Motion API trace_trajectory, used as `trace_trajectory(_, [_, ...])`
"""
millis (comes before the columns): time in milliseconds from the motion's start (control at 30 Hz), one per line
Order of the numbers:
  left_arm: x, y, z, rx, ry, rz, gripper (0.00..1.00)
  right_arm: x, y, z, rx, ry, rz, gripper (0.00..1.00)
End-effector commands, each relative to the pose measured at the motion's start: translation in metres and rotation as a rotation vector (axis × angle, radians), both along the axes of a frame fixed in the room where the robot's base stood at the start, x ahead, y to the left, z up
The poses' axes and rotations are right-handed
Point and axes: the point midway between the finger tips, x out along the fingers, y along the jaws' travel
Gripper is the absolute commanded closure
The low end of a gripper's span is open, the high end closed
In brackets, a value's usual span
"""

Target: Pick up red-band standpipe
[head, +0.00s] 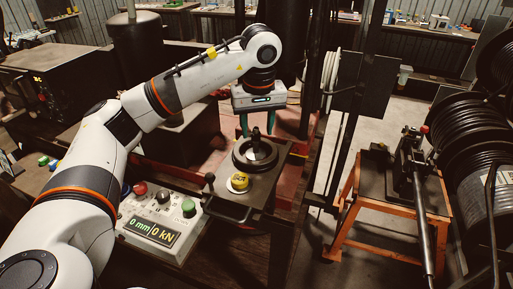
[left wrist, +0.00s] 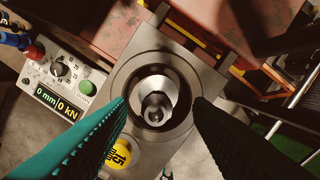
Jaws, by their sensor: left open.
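My left gripper (head: 257,124) is open, with its fingers pointing down above a dark ring (head: 243,158) on a metal plate. In the left wrist view the fingertips of the gripper (left wrist: 160,101) stand on either side of the same ring (left wrist: 119,83). A shiny metal fitting (left wrist: 154,106) stands upright inside the ring, between the fingertips and apart from them. In the head view it is a dark post (head: 256,146) below the gripper. I cannot make out a red band on it. My right gripper is not in view.
A yellow cap marked 15 (head: 239,182) sits near the ring. A control panel (head: 150,238) with buttons and a display reading 0 mm and 0 kN is to the left. An orange stand (head: 352,246) with a red-knobbed lever tool (head: 407,170) and black hose reels (head: 466,140) are at right.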

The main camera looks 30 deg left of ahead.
Motion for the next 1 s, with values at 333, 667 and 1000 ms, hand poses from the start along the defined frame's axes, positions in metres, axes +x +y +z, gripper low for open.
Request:
trace_trajectory(333, [0.002, 0.004, -0.033, 0.000, 0.000, 0.000, 0.53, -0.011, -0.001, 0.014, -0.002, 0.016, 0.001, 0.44])
trace_trajectory(667, [0.002, 0.004, -0.033, 0.000, 0.000, 0.000, 0.81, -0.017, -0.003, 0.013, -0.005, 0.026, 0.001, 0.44])
trace_trajectory(1000, [0.002, 0.004, -0.032, 0.000, -0.001, 0.001, 1.00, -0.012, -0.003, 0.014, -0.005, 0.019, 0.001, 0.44])
